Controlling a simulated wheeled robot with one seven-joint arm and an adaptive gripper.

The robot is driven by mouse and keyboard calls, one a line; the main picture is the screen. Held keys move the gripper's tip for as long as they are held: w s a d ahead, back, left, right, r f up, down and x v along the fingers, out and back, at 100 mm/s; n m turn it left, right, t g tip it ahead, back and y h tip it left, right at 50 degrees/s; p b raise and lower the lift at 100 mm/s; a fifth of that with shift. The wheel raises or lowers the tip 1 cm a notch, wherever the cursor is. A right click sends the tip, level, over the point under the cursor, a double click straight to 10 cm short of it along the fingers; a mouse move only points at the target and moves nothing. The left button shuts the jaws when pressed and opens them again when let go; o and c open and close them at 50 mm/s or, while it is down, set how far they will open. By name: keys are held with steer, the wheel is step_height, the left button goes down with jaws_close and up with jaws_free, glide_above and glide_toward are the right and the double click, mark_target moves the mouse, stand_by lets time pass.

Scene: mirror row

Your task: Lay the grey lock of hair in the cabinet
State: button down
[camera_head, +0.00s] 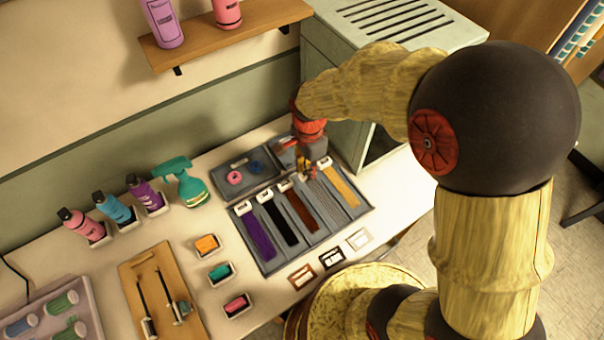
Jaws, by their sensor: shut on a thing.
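The grey lock of hair (323,207) lies in the grey compartment tray (268,268), between the auburn and the blonde locks. My gripper (306,170) is over the top end of the grey lock and looks shut on it. The fingertips are small and partly hidden, and they cover the lock's top end. The lock still looks to lie along its compartment. The pale green cabinet (325,62) with a slotted top stands behind my gripper. A dark opening (384,143) shows low on its front side, partly hidden by my arm.
Purple (257,237), black (281,222), auburn (301,210) and blonde (342,187) locks lie in neighbouring compartments. A green spray bottle (187,186) and several coloured bottles stand left. A wooden shelf (225,38) hangs above. The counter right of the tray is clear.

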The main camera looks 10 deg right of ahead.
steer(key=w+f, duration=0.2)
steer(key=f, duration=0.1)
steer(key=w+f+b, duration=0.1)
steer(key=w+f, duration=0.1)
steer(key=shift+a+f, duration=0.25)
steer(key=shift+a, duration=0.1)
steer(key=shift+f+b, duration=0.5)
steer(key=shift+f, duration=0.95)
steer(key=shift+f, duration=0.15)
steer(key=c, duration=1.8)
jaws_free()
steer(key=shift+o, duration=0.6)
